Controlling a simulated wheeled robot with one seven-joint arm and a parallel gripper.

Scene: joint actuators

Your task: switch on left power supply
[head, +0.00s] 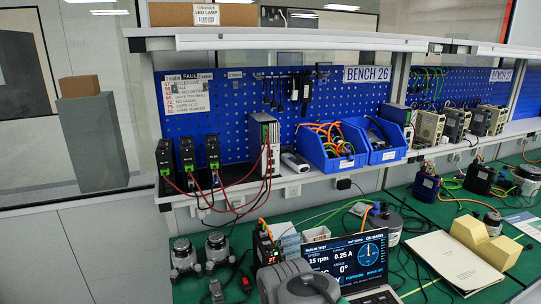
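Three slim black units stand on the shelf at left in the head view: a leftmost one (165,157), a middle one (187,155) and a right one (213,151). They look like power supplies, with red and dark leads hanging from their fronts. A larger grey unit (264,143) with red leads stands to their right. I cannot tell from their fronts which are on. A grey rounded shape at the bottom centre may be part of my arm. No gripper fingers show.
Blue bins (333,147) with orange cables sit on the shelf. Below, the green bench (420,215) holds round grey actuators (184,256), a laptop (347,262) with a lit screen, a document (455,262) and a yellow block (486,243). Cables cross the bench. A blue pegboard stands behind the shelf.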

